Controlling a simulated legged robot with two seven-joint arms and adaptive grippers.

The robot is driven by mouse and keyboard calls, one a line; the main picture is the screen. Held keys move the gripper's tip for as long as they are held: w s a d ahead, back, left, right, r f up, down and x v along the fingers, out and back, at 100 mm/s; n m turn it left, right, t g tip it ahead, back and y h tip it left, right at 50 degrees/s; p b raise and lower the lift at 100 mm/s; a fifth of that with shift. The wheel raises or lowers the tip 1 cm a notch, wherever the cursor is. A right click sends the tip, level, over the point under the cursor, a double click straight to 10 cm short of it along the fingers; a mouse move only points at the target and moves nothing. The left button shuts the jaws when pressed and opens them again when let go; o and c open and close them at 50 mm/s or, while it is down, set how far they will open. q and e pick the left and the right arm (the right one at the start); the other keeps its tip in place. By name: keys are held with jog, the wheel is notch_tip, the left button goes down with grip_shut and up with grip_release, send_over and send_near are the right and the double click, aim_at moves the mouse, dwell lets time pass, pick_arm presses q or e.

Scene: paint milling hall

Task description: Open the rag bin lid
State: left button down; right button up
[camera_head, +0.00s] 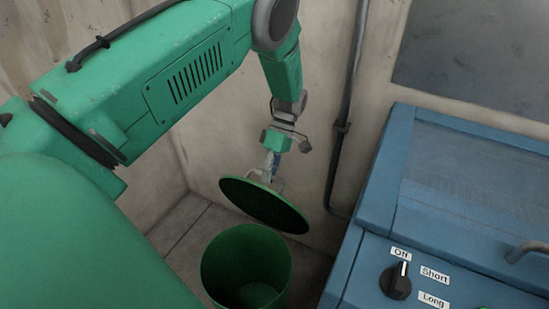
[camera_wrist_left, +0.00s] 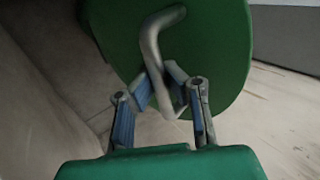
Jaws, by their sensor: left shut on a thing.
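The rag bin (camera_head: 246,268) is a green open-topped cylinder on the floor in the head view, and its inside shows empty as far as I can see. Its round green lid (camera_head: 264,205) is off the rim, tilted above and behind the bin. My left gripper (camera_head: 271,172) is above the lid, shut on its handle. In the left wrist view the lid (camera_wrist_left: 215,50) fills the upper middle, and my left gripper's blue-padded fingers (camera_wrist_left: 162,95) close around the bent grey metal handle (camera_wrist_left: 152,45). My right gripper is not in view.
A blue machine (camera_head: 440,200) with a dial (camera_head: 396,281) marked Off, Short and Long stands close on the right. A grey pipe (camera_head: 341,130) runs down the wall behind the lid. Tiled floor (camera_head: 190,230) is free left of the bin.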

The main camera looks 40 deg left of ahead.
pick_arm(q)
jog(key=shift+w+a+r+b, duration=0.15)
jog(key=shift+w+b, duration=0.25)
jog(key=shift+w, duration=0.55)
jog(key=shift+w+a+f+b, duration=0.15)
jog(key=shift+w+b, duration=0.25)
jog(key=shift+w, duration=0.55)
jog(key=shift+w+a+r+b, duration=0.1)
jog(key=shift+w+a+b, duration=0.25)
jog(key=shift+w, duration=0.6)
jog(key=c, duration=1.6)
grip_release()
jog(key=shift+d+r, duration=0.1)
jog(key=shift+s+d, duration=0.1)
jog(key=shift+s, duration=0.1)
jog(key=shift+v, duration=3.7)
